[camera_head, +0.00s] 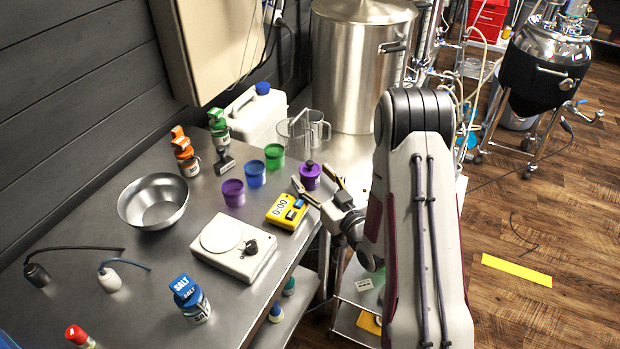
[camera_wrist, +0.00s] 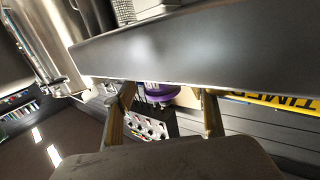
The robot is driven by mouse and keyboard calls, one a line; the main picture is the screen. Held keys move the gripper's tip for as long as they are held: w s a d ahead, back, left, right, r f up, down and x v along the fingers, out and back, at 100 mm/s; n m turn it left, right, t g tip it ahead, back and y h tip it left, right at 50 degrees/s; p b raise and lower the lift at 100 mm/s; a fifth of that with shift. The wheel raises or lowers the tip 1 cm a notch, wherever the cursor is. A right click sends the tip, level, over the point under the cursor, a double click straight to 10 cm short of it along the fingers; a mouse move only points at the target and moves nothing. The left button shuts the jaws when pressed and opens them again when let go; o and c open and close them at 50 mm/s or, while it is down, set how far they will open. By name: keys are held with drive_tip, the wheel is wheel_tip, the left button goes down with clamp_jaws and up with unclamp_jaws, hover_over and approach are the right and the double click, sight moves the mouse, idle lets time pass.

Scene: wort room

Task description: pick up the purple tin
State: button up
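A purple tin (camera_head: 310,178) with a dark knob on top stands upright near the right edge of the steel bench in the head view. Part of a purple thing, likely this tin, shows between my fingers in the wrist view (camera_wrist: 160,92), its upper part hidden by a dark part of my gripper. My gripper (camera_head: 319,186) is open, its two fingers apart, on the near right side of the tin. In the wrist view my gripper's fingers (camera_wrist: 163,97) are also spread, with nothing held. I cannot tell whether a finger touches the tin.
A yellow timer (camera_head: 287,211) lies close in front of the tin. A purple cup (camera_head: 232,193), a blue cup (camera_head: 255,174) and a green cup (camera_head: 274,156) stand to the left. Clear jugs (camera_head: 297,133) are behind. A white scale (camera_head: 234,247) sits nearer, left of the bench edge.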

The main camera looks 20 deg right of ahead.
drive_tip(key=shift+w+a+f, duration=0.3)
drive_tip(key=shift+w+f, duration=0.2)
drive_tip(key=shift+w, duration=0.35)
drive_tip(key=shift+a, duration=0.1)
drive_tip(key=c, duration=1.1)
clamp_jaws()
